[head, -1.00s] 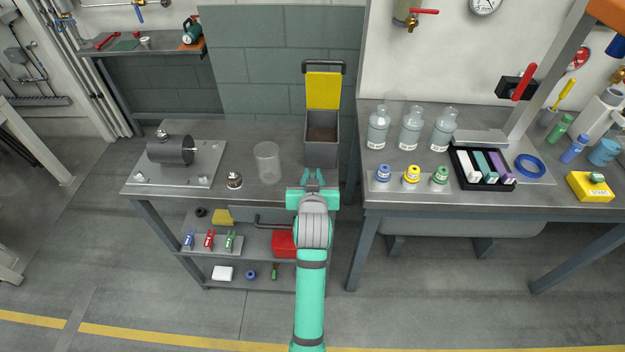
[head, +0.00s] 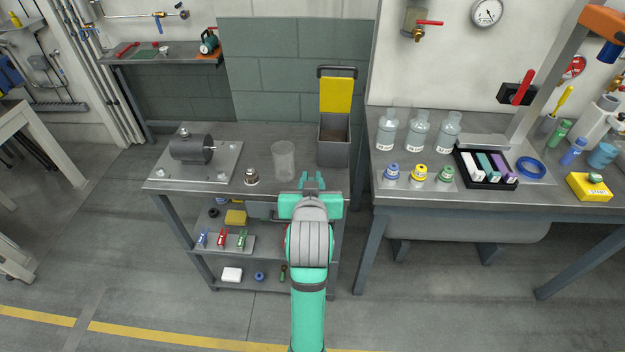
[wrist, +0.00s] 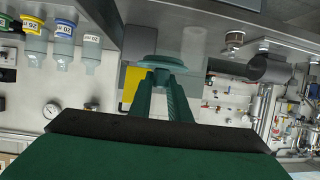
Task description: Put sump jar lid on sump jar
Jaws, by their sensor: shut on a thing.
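The sump jar (head: 283,161) is a clear open-looking cylinder standing upright on the left bench, between a small metal fitting and the grey bin. In the wrist view a faint translucent shape (wrist: 196,45) beyond the lid appears to be the jar. My gripper (head: 312,182) is at the bench's front edge, to the right of and nearer than the jar. In the wrist view my gripper (wrist: 163,78) is shut on a teal round disc, the sump jar lid (wrist: 163,62). The lid is apart from the jar.
The grey bin (head: 333,146) with a raised yellow lid (head: 336,95) stands right of the jar. The metal fitting (head: 251,176) and a pump on a plate (head: 190,149) are to its left. Bottles (head: 418,132) stand on the right bench.

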